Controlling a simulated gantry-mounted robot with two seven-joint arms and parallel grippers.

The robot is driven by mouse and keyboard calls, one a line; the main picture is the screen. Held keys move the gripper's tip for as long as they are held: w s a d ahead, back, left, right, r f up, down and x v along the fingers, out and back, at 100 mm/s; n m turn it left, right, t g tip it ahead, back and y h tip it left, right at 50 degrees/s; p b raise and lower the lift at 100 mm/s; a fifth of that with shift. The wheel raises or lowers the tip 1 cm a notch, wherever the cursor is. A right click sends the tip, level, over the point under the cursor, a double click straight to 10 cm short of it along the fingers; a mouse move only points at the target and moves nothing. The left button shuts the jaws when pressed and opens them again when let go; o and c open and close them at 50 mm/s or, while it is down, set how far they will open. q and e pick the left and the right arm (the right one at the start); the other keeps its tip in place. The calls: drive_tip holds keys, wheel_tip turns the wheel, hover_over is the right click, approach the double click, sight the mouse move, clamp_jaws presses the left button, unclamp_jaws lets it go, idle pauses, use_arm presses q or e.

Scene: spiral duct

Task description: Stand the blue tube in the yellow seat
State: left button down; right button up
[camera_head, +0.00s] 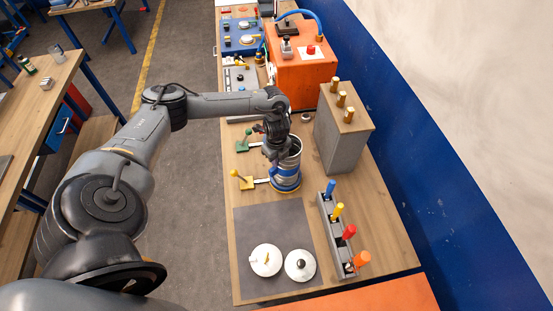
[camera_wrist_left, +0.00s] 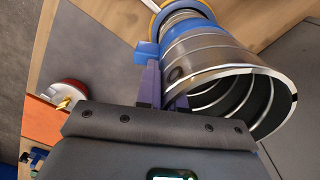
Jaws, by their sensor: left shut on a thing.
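The blue tube (camera_head: 288,161) is a metallic spiral duct with a blue band, roughly upright near the bench's middle. In the left wrist view the tube (camera_wrist_left: 222,62) shows its open rim towards the camera. My left gripper (camera_head: 272,148) is shut on the tube near its upper end, with a finger against the wall; the gripper also shows in the wrist view (camera_wrist_left: 165,90). My right gripper is not in view.
A green-handled clamp (camera_head: 243,144) and a yellow-handled clamp (camera_head: 243,181) stand left of the tube. A grey block with brass pegs (camera_head: 343,130) stands right. A rack of coloured handles (camera_head: 337,235) and two white lids (camera_head: 265,260) lie nearer on the bench.

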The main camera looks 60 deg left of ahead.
use_arm(q)
drive_tip(key=shift+f+b, duration=0.6)
drive_tip(key=shift+f, duration=0.45)
drive_tip(key=c, duration=1.2)
unclamp_jaws()
drive_tip(key=shift+r, duration=0.1)
wheel_tip(320, 180, up, 6)
drive_tip(key=shift+f+b, duration=0.1)
drive_tip(key=shift+b, duration=0.2)
wheel_tip(320, 180, up, 4)
drive_tip(key=shift+f+p, duration=0.1)
drive_tip(key=shift+p, duration=0.6)
drive_tip(key=shift+r, duration=0.55)
